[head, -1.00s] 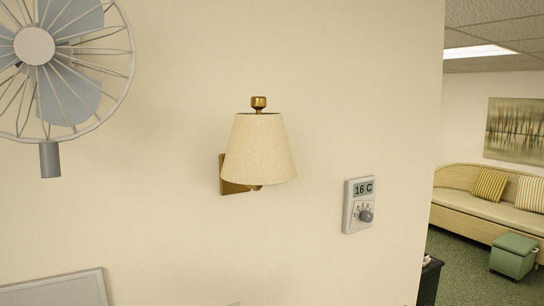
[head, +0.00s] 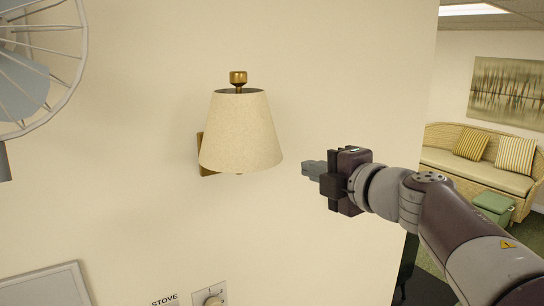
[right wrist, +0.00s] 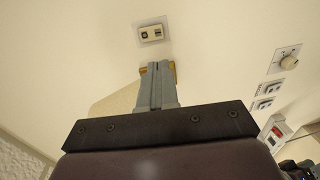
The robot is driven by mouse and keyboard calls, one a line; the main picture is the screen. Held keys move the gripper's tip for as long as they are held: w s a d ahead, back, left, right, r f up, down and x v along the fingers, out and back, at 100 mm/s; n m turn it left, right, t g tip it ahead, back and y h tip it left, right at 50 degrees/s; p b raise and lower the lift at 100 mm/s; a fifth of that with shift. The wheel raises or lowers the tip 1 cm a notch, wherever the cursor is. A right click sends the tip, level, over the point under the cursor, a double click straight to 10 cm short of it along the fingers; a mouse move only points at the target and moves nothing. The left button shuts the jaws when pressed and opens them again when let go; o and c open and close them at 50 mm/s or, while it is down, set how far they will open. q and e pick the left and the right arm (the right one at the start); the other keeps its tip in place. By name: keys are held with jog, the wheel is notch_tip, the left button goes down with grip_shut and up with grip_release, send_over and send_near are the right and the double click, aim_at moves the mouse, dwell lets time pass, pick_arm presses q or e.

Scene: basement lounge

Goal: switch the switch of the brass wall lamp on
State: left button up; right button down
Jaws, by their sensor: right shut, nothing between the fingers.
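The brass wall lamp (head: 240,132) is on the wall in the middle of the head view, with a cream shade, a brass knob (head: 238,77) on top and a brass wall plate (head: 206,158) partly behind the shade. I cannot tell which part is its switch. My right gripper (head: 306,168) is shut and empty, to the right of the shade and apart from it in the picture. In the right wrist view its closed fingers (right wrist: 157,84) overlap a brass piece, with the pale shade (right wrist: 117,104) to their left. My left gripper is not in view.
A wall fan (head: 40,65) is at upper left. A dial plate (head: 210,296) and a STOVE label (head: 164,299) are below the lamp. A framed panel (head: 45,288) is at lower left. A sofa (head: 485,167) stands beyond the wall's right edge.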

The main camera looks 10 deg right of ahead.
jog(key=p+x, duration=0.3)
jog(key=x, duration=1.1)
